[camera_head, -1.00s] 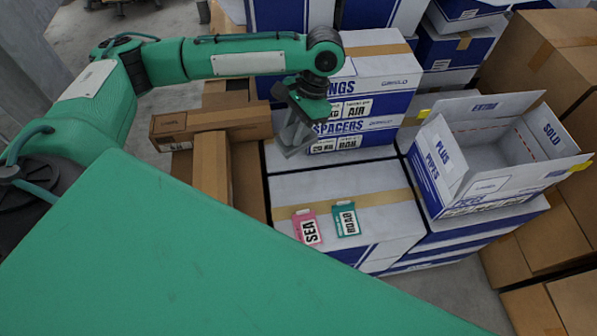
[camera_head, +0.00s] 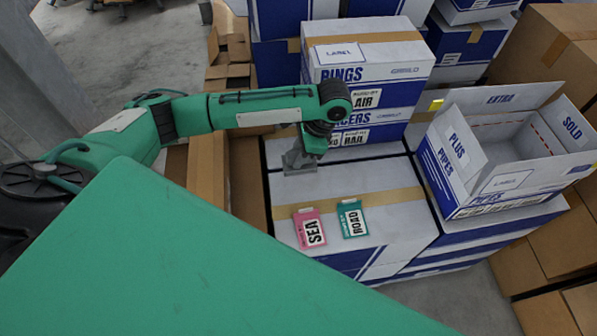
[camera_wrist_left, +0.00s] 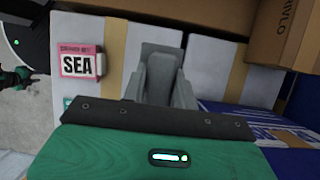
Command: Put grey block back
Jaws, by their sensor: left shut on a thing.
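My left gripper (camera_head: 299,162) hangs low over the white top of a box (camera_head: 365,177), near its back left part, in front of the stacked boxes. In the left wrist view its grey fingers (camera_wrist_left: 161,85) are shut on a grey block (camera_wrist_left: 161,50), seen end on against the white box top. Block and fingers are nearly the same grey, so their border is hard to make out. I cannot tell whether the block touches the box.
A pink SEA card (camera_head: 309,230) and a teal ROAD card (camera_head: 352,219) lie on the box's front part. A RINGS box (camera_head: 375,62) stands stacked behind. An open PLUS PIPES carton (camera_head: 500,190) stands to the right. Brown cartons (camera_head: 207,170) flank the left.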

